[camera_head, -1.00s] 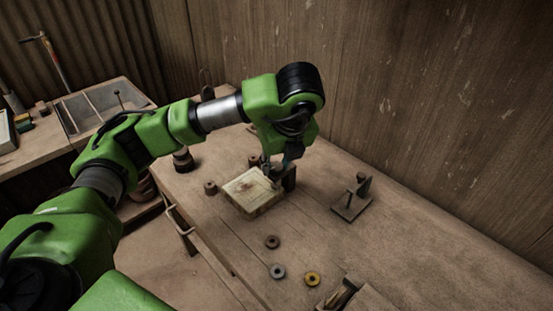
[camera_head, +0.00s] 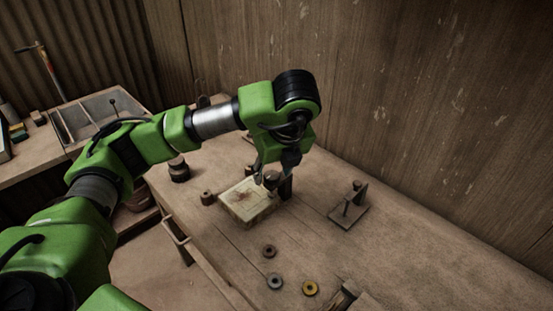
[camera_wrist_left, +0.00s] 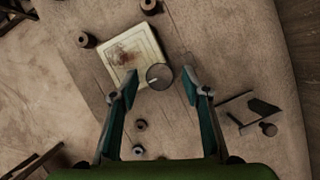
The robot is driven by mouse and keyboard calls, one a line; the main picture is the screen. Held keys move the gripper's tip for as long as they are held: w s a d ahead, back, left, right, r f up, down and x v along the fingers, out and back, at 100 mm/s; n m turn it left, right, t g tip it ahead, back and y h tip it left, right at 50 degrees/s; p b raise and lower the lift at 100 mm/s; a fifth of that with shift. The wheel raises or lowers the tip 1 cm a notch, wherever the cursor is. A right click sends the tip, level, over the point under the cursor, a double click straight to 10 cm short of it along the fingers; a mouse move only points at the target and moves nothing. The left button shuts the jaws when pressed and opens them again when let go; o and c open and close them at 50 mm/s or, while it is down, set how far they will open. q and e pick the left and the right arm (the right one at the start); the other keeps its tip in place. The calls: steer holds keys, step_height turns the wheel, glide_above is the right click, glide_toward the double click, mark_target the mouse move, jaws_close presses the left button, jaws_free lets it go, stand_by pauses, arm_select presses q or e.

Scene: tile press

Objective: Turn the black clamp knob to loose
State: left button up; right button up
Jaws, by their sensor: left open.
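The black clamp knob (camera_wrist_left: 159,76) is a round dark disc with a short pale mark on its face. In the left wrist view it sits at the near right edge of a pale square block (camera_wrist_left: 131,51), partly over it. The block also shows in the head view (camera_head: 244,203) on the bench. My left gripper (camera_wrist_left: 160,86) is open, one finger on each side of the knob, with visible gaps to both. Its height above the knob is hard to judge. In the head view the gripper (camera_head: 271,174) partly covers the knob area. My right gripper is not in view.
A dark post (camera_head: 286,188) stands close to the gripper. A metal bracket stand (camera_head: 349,207) is to the right. Small dark spools (camera_head: 207,198) stand left of the block.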

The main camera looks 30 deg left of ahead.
arm_select(q)
steer(key=v, duration=1.1)
steer(key=shift+r, duration=0.2)
steer(key=shift+s, duration=0.15)
